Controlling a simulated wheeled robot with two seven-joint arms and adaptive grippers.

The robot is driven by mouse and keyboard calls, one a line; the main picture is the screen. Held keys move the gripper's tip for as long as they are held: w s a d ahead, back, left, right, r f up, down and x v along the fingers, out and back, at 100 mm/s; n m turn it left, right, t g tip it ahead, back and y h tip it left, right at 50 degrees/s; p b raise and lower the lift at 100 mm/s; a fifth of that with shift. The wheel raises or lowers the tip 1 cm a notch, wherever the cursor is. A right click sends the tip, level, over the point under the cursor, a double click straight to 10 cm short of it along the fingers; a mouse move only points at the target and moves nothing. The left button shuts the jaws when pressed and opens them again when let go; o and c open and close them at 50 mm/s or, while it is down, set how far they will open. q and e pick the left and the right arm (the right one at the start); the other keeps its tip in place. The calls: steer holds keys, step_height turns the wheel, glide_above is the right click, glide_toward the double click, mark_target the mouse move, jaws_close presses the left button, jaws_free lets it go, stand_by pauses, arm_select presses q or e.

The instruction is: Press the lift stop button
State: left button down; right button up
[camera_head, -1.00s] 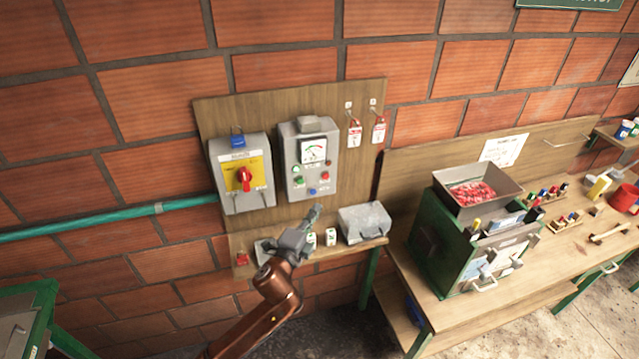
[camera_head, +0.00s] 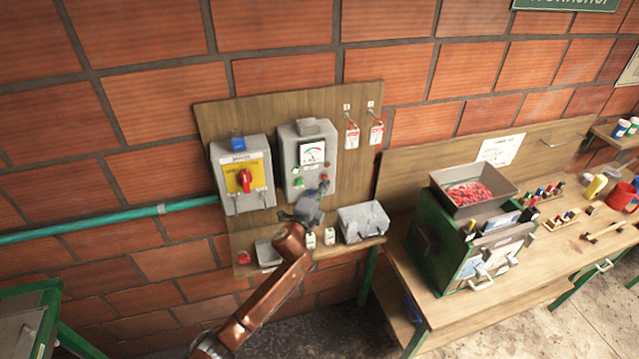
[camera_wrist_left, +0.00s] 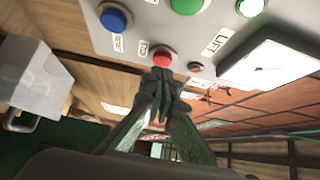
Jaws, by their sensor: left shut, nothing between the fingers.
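The grey lift control box (camera_head: 289,153) hangs on a wooden board, with a meter and several buttons on its face. The left wrist view shows its red button (camera_wrist_left: 163,57) beside a small label that seems to read STOP, between a blue button (camera_wrist_left: 115,17) and a green button (camera_wrist_left: 187,5). My left gripper (camera_head: 322,187) is shut and empty, at the lower right of the box face. In the wrist view its closed fingertips (camera_wrist_left: 161,78) overlap the lower edge of the red button; contact cannot be told. My right gripper is not in view.
A grey switch box with a red rotary handle (camera_head: 246,180) hangs left of the control box. Red tags (camera_head: 352,136) hang to its right. A grey metal case (camera_head: 364,222) stands on the shelf below. A green machine (camera_head: 440,240) stands on the bench at right.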

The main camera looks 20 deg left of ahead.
arm_select(q)
steer(key=shift+w+a, duration=0.3)
steer(key=shift+w, duration=0.05)
steer(key=shift+d, duration=0.15)
